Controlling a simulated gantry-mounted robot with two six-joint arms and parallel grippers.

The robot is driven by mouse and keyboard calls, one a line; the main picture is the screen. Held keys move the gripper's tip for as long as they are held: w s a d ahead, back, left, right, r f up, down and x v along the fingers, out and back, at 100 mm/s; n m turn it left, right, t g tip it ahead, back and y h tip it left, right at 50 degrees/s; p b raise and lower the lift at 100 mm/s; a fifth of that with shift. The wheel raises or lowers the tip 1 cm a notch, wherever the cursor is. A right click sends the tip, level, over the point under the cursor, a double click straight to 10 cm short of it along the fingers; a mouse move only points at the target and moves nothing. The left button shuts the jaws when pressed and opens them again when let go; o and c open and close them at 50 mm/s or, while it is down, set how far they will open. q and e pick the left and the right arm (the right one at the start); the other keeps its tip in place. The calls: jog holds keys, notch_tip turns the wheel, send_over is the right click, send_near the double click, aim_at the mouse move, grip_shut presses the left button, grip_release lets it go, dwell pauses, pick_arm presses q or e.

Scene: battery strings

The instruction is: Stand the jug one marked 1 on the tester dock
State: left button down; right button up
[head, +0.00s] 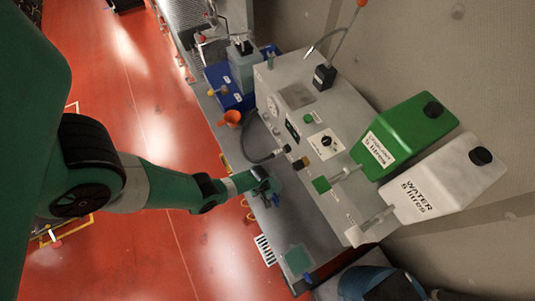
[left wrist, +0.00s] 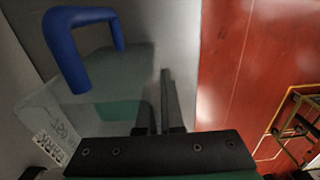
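A translucent jug with a blue handle (left wrist: 80,50) fills the left of the left wrist view. A white label on its side (left wrist: 52,148) is too blurred to read, so I cannot confirm the number 1. My left gripper (head: 264,186) is over the grey bench; in the left wrist view its fingers (left wrist: 158,100) are beside the jug. The narrow gap between them does not show whether they hold anything. Blue parts (head: 275,200) show just beyond the gripper in the head view. I cannot identify the tester dock for certain; a green square pad (head: 297,260) lies near the bench's end.
A control panel (head: 320,115) with knobs and hoses stands on the bench. A green container (head: 405,135) and a white water container (head: 450,180) stand to the right. Another translucent jug (head: 243,70) is near a blue bin (head: 222,78). Open red floor (head: 150,240) lies left.

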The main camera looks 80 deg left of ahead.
pick_arm(q)
jog(key=shift+a+f, duration=0.1)
jog(key=shift+f, duration=0.05)
jog(key=shift+f, duration=0.25)
jog(key=c, duration=1.1)
grip_release()
jog(key=shift+r, duration=0.1)
jog(key=shift+o, duration=0.2)
